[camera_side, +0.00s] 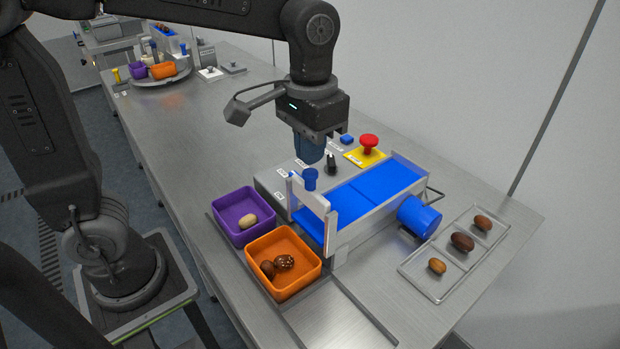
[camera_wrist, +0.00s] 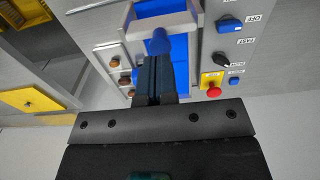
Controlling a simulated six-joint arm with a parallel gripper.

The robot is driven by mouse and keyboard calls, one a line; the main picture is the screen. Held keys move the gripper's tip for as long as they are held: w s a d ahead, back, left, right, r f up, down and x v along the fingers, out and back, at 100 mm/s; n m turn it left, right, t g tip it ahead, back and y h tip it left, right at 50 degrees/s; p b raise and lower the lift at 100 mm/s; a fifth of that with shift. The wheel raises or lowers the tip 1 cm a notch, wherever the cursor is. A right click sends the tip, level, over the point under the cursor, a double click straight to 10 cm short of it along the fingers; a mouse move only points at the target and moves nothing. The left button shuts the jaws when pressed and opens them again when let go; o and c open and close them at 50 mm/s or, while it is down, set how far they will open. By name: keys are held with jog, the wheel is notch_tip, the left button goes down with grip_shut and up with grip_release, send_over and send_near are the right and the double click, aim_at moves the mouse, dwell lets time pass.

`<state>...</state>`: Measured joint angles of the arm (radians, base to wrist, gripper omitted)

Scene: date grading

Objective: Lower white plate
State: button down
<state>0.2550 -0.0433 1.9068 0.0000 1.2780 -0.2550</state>
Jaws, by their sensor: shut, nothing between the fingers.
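The white plate (camera_side: 313,198) stands upright between two white posts at the near end of the blue conveyor belt (camera_side: 366,190). In the wrist view the white plate (camera_wrist: 166,22) is at the top, with a blue knob (camera_wrist: 159,42) in front of it. My gripper (camera_side: 309,158) is shut and empty, pointing down above the plate's area. In the wrist view my fingers (camera_wrist: 152,62) are together, just below the knob and partly over it. Whether they touch it cannot be told. Another blue knob (camera_side: 310,178) shows near the plate's top in the side view.
A purple bin (camera_side: 239,216) with one pale date and an orange bin (camera_side: 283,263) with dark dates stand left of the conveyor. A red button (camera_side: 368,143) and a black knob (camera_side: 331,164) rise behind.

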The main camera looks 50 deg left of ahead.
aim_at(310, 172)
jog(key=shift+f, duration=0.15)
dwell(0.3)
jog(key=shift+f, duration=3.05)
jog(key=shift+r, duration=3.55)
jog(key=s+a+f+t, duration=0.1)
jog(key=s+a+t, duration=0.4)
jog(key=s+a, duration=0.3)
jog(key=shift+s+f+t, duration=0.3)
jog(key=shift+s+f, duration=0.1)
jog(key=shift+s, duration=0.7)
